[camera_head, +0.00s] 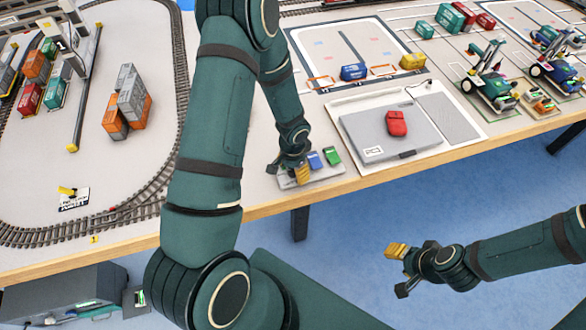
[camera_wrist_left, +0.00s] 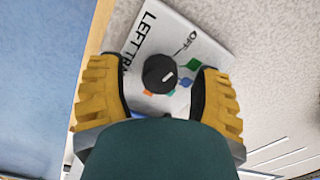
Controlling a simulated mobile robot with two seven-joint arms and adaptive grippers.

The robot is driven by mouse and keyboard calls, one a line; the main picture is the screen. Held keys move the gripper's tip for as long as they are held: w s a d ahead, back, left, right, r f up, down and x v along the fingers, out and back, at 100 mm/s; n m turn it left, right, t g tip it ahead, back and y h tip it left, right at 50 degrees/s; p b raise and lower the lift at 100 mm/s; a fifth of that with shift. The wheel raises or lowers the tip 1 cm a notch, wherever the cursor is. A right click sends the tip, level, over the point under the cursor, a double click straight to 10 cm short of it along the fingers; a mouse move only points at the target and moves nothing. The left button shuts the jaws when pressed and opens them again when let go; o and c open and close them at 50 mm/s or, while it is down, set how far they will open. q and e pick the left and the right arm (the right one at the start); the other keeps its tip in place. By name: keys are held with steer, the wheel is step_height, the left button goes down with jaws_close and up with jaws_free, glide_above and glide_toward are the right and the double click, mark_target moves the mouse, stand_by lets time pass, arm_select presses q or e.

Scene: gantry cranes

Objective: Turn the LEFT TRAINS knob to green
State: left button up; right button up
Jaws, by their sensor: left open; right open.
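In the left wrist view, a round black knob (camera_wrist_left: 158,72) with a short white mark sits on a pale panel (camera_wrist_left: 150,40) lettered "LEFT TRA…" and "OFF". Green, blue and orange marks show around the knob; which one the white mark points to is hard to tell. My left gripper (camera_wrist_left: 157,86) is open, its yellow fingers on either side of the knob with gaps showing. In the head view my left gripper (camera_head: 294,174) is over the left end of the control panel (camera_head: 324,176), hiding the knob. My right gripper (camera_head: 402,268) is open and empty, off the table's front edge.
A grey case with a red item (camera_head: 396,123) lies further right. Train track (camera_head: 125,212) curves on the left. The table edge is close in front.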

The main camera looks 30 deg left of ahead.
arm_select(q)
jaws_close()
steer(key=shift+m, duration=0.3)
steer(key=m, duration=0.3)
steer(key=shift+m, duration=2)
jaws_free()
